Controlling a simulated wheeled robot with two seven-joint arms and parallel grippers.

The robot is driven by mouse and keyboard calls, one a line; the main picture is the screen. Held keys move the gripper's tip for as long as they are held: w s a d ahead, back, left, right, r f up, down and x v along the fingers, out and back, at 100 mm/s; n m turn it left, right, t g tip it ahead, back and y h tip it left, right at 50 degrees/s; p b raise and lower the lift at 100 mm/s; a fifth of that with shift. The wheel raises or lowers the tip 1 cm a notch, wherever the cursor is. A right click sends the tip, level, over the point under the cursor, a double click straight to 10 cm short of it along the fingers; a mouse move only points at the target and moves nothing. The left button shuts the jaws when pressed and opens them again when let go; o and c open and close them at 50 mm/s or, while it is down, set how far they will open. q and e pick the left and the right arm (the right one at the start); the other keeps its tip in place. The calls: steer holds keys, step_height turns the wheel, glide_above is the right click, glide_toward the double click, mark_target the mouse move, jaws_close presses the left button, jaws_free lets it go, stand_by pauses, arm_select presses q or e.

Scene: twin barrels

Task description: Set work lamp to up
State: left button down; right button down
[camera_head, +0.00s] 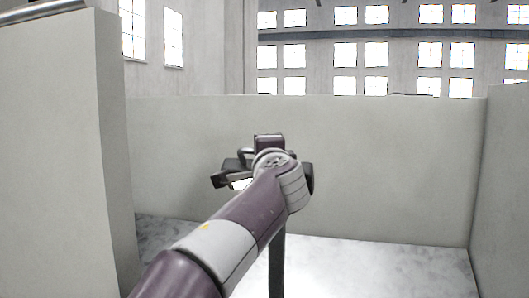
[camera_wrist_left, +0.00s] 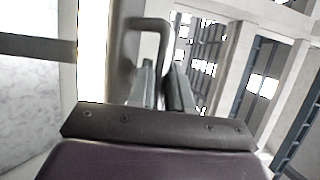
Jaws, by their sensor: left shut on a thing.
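The work lamp (camera_head: 232,179) is a dark head with a bright lit face, on a dark upright post (camera_head: 276,268) near the middle of the head view. My left arm covers much of it. In the left wrist view, a grey loop handle (camera_wrist_left: 151,24) stands out from the lamp's grey housing (camera_wrist_left: 121,45), with a bright strip beside it. My left gripper (camera_wrist_left: 163,80) is shut on the handle, its two fingers on either side of the handle's near part. In the head view, the fingertips are hidden behind my wrist. My right gripper is in neither view.
A pale wall (camera_head: 390,165) stands behind the lamp. A tall grey panel (camera_head: 55,150) is close on the left, and another wall (camera_head: 503,190) bounds the right. The pale floor (camera_head: 375,270) right of the post is clear.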

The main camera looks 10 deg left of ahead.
arm_select(q)
steer(key=c, duration=1.1)
jaws_free()
steer(key=shift+a+r, duration=0.1)
steer(key=shift+r, duration=0.3)
steer(key=shift+w+a+f, duration=0.1)
steer(key=shift+w+f, duration=0.1)
steer(key=shift+f, duration=0.05)
steer(key=shift+s, duration=0.1)
steer(key=b+v, duration=0.6)
steer(key=v, duration=0.6)
steer(key=shift+s, duration=0.3)
